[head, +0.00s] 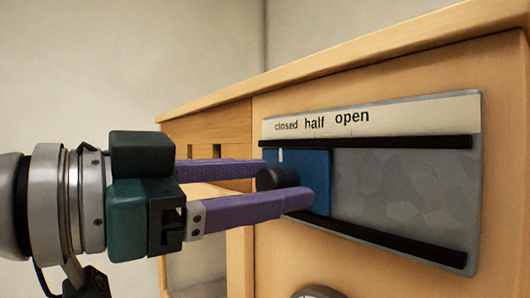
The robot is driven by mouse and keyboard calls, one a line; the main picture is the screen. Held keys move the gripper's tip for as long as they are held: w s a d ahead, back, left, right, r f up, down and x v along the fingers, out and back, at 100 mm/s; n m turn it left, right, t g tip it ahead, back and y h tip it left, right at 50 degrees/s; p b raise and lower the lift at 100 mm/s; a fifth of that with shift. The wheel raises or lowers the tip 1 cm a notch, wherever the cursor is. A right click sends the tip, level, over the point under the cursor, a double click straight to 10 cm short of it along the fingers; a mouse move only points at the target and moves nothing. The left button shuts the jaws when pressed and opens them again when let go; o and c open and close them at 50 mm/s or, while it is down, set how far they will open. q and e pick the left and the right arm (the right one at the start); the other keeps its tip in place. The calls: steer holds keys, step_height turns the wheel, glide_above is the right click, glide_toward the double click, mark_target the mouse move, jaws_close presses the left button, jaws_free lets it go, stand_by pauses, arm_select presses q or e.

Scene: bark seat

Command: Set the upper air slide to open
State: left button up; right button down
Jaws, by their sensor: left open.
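The air slide is a blue plate (321,185) with a round black knob (277,178), set between two dark rails on a grey panel (400,190). A label strip (420,115) above reads closed, half, open from left to right. The white mark on the blue plate sits below "closed", at the left end. My left gripper (283,178) has its purple fingers apart, one above and one below the knob. I cannot tell whether either finger touches it. The lower finger hides part of the plate. My right gripper is not in view.
The panel is on the front of a wooden cabinet (375,60). A round grey part (318,292) shows at the bottom edge, mostly cut off. Slots (205,152) and an opening lie to the left. The grey panel right of the blue plate is clear.

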arm_select(q)
steer(key=shift+w+d, duration=0.25)
steer(key=shift+d, duration=0.05)
jaws_close()
stand_by(0.5)
stand_by(0.8)
